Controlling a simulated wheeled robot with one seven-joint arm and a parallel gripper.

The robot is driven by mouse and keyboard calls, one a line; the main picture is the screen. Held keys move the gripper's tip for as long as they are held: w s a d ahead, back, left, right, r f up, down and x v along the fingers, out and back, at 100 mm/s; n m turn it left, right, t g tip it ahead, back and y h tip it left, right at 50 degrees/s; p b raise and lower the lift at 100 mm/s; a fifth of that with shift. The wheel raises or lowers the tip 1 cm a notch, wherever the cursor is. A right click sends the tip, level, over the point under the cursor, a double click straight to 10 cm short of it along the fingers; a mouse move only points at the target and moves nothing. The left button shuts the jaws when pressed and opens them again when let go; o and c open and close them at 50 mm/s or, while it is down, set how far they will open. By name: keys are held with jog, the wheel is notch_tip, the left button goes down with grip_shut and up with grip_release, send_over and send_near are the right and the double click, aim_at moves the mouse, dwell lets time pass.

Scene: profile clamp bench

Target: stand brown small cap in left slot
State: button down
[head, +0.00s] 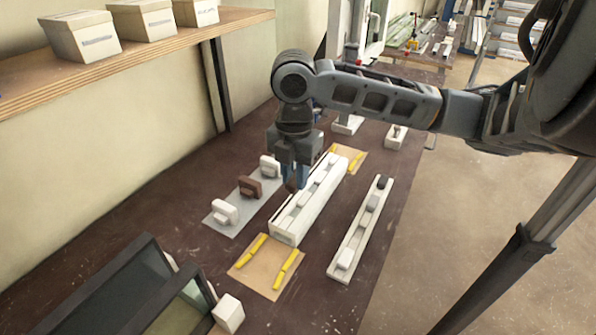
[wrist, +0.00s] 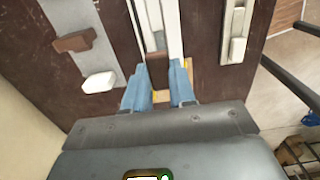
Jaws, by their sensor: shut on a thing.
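My gripper (head: 293,180) has blue fingers and hangs over the left side of a long white slotted block (head: 288,234). In the wrist view the fingers (wrist: 160,82) are closed on a brown small cap (wrist: 158,68), which also shows partly at the fingertips in the head view (head: 291,186). The block shows beyond the fingers (wrist: 173,28), with a dark groove between its pale walls. In the head view, pale pieces sit along its right part. The fingers hide part of the left slot. I cannot tell whether the cap touches the slot.
A grey mat (head: 222,229) left of the block bears a brown piece (head: 248,187) and two white ones. A white rail (head: 343,268) with several pieces lies to the right. A tan pad with yellow strips (head: 263,268) lies at the near end. Dark framed panels stand at lower left.

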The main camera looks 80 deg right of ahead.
jog(key=shift+f, duration=2.95)
jog(key=shift+f, duration=0.6)
jog(key=c, duration=0.8)
grip_release()
jog(key=shift+c, duration=0.2)
jog(key=shift+r, duration=4)
